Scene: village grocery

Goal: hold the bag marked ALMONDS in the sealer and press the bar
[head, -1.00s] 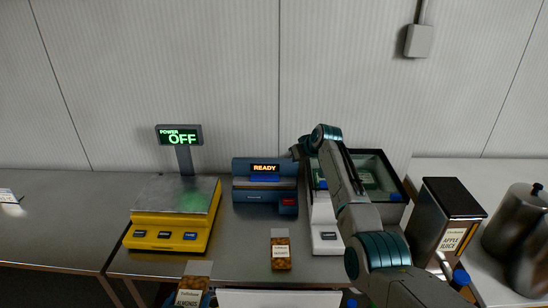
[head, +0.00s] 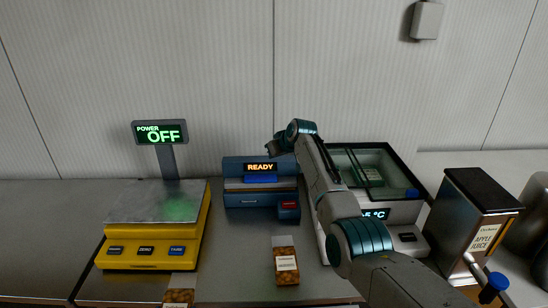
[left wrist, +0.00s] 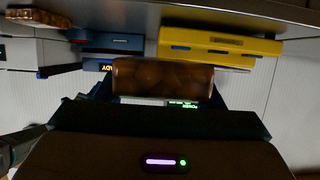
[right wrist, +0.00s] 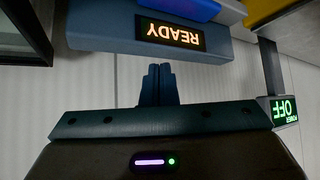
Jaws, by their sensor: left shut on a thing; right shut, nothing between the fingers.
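The sealer (head: 260,195) is a blue machine at the back of the counter, its display lit READY; its bright blue bar (head: 260,179) shows below the display. My left gripper (left wrist: 160,98) is shut on a bag of brown nuts (left wrist: 160,78). The top of this bag (head: 180,290) shows at the bottom edge of the head view, in front of the yellow scale and apart from the sealer; its label is cut off. My right gripper (right wrist: 158,82) is shut and empty, beside the sealer's display (right wrist: 170,33) and apart from the bar; it also shows in the head view (head: 278,148).
A yellow scale (head: 155,243) with a display reading POWER OFF stands left of the sealer. A white device with a glass case (head: 400,165) and an apple juice dispenser (head: 470,225) stand right.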

